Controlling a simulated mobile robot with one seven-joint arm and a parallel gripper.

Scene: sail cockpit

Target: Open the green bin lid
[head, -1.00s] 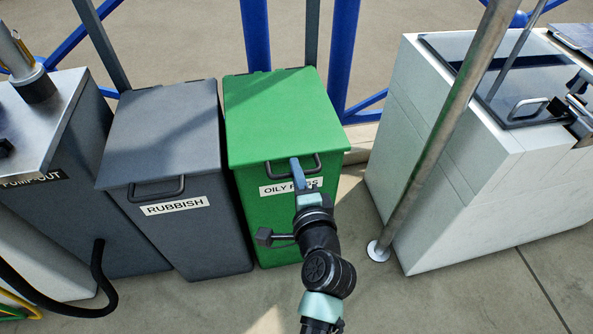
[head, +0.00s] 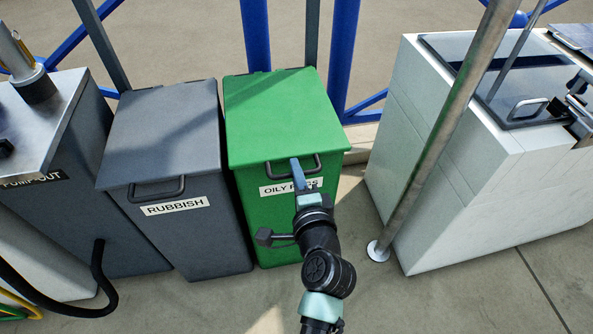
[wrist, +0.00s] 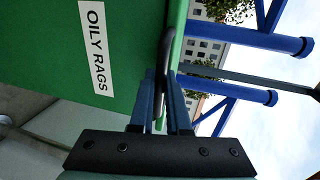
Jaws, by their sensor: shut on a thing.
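The green bin (head: 272,222) has a white label reading OILY RAGS, partly hidden by my arm in the head view. Its green lid (head: 283,118) lies flat and closed on top. A dark bar handle (head: 283,170) runs along the lid's front edge; it also shows in the wrist view (wrist: 167,60). My gripper (head: 296,164) is at the middle of this handle. In the wrist view the fingers of my gripper (wrist: 166,85) are on either side of the handle bar, shut on it.
A grey bin labelled RUBBISH (head: 170,130) stands close on the left. A grey pump-out unit (head: 60,190) with a black hose is further left. A slanted metal pole (head: 440,140) and a white cabinet (head: 450,190) stand on the right. Blue posts (head: 343,60) rise behind the bins.

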